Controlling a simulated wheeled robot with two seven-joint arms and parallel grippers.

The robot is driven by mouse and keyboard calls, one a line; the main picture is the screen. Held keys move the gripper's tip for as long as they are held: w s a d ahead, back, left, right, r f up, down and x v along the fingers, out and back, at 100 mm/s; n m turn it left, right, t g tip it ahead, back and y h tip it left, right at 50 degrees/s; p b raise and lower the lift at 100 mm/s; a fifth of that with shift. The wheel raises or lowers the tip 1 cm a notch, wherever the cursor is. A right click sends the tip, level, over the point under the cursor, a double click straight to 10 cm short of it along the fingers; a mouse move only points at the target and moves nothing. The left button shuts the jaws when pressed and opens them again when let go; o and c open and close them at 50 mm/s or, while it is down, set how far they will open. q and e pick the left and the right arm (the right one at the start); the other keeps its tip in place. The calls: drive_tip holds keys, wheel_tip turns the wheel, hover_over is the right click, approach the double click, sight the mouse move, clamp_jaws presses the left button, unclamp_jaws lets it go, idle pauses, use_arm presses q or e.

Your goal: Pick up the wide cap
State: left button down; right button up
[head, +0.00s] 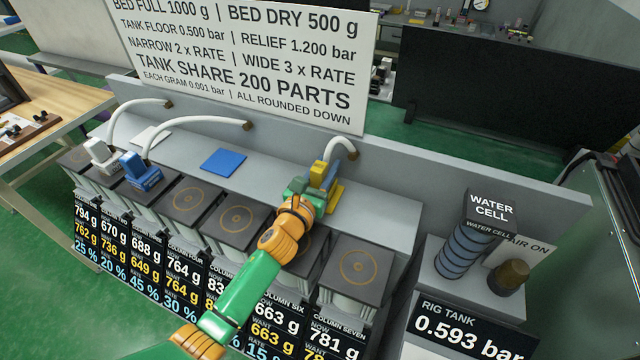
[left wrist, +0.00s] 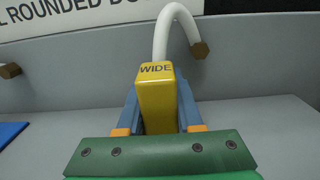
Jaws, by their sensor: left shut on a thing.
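The wide cap is a yellow block marked WIDE (left wrist: 157,98), seen upright in the left wrist view. In the head view the yellow cap (head: 318,173) is partly hidden by my left gripper. My left gripper (head: 309,184) is shut on the cap, with one blue finger on each side of it in the left wrist view (left wrist: 158,115). A white hose curves down behind the cap. A yellow pad (head: 335,196) lies on the grey ledge beside the gripper. I cannot tell whether the cap touches the pad. My right gripper is not in view.
A white cap (head: 100,153) and a blue cap (head: 141,170) sit on columns at the left. A blue pad (head: 223,159) and white pad (head: 151,136) lie bare on the ledge. The water cell (head: 463,245) and a brown knob (head: 511,277) stand at right.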

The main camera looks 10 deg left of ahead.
use_arm(q)
drive_tip(key=r+p, duration=0.2)
drive_tip(key=r, duration=0.2)
drive_tip(key=shift+a, duration=0.2)
drive_tip(key=s+a+r+p, duration=0.1)
drive_tip(key=s+a+r, duration=0.8)
drive_tip(key=s, duration=0.1)
drive_tip(key=shift+s, duration=0.2)
